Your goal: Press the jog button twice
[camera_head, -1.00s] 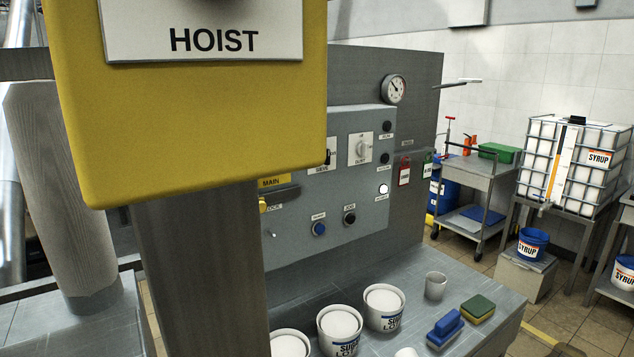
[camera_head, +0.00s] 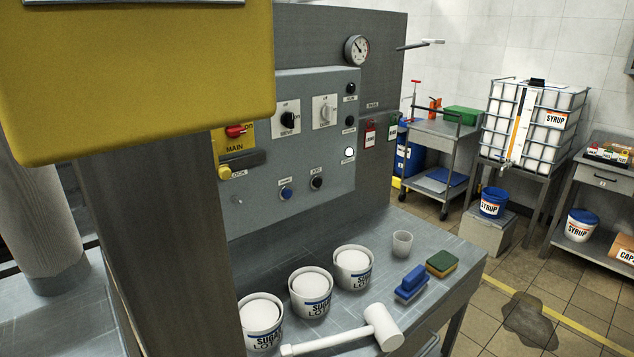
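The jog button is a small black round button (camera_head: 316,183) low on the grey control panel (camera_head: 262,212). A small label sits above it. A blue button (camera_head: 286,192) is just to its left. Neither of my grippers is in view, and nothing touches the panel.
A yellow hoist box (camera_head: 135,85) and its dark post (camera_head: 165,240) block the left foreground. Below the panel, a metal bench (camera_head: 395,262) holds several white sugar tubs (camera_head: 311,292), a mallet (camera_head: 380,325), a cup (camera_head: 402,244), a blue brush (camera_head: 411,282) and a sponge (camera_head: 440,264).

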